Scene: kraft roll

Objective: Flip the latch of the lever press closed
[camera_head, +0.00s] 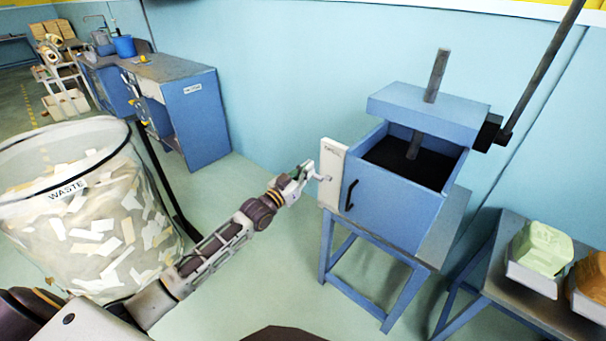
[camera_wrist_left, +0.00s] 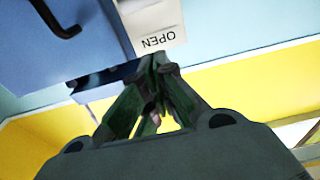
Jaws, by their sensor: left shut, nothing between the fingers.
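The blue lever press (camera_head: 395,195) stands on a blue stand at the right of the head view, with a black handle (camera_head: 350,195) on its front. Its white latch plate (camera_head: 332,172) is on the left edge of the front and also shows in the left wrist view (camera_wrist_left: 153,25), where it reads OPEN. A small grey latch knob (camera_head: 321,178) sticks out to the left of the plate. My left gripper (camera_head: 307,172) is shut and empty, close beside the plate; I cannot tell whether it touches. In the wrist view its fingertips (camera_wrist_left: 158,62) are together just below the OPEN label. My right gripper is not seen.
A waste bin (camera_head: 50,222) full of paper scraps stands at the left, near my left arm. A side table at the right holds a tray with green (camera_head: 542,247) contents and one with orange contents. A blue workbench (camera_head: 195,120) stands behind. The floor before the press is clear.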

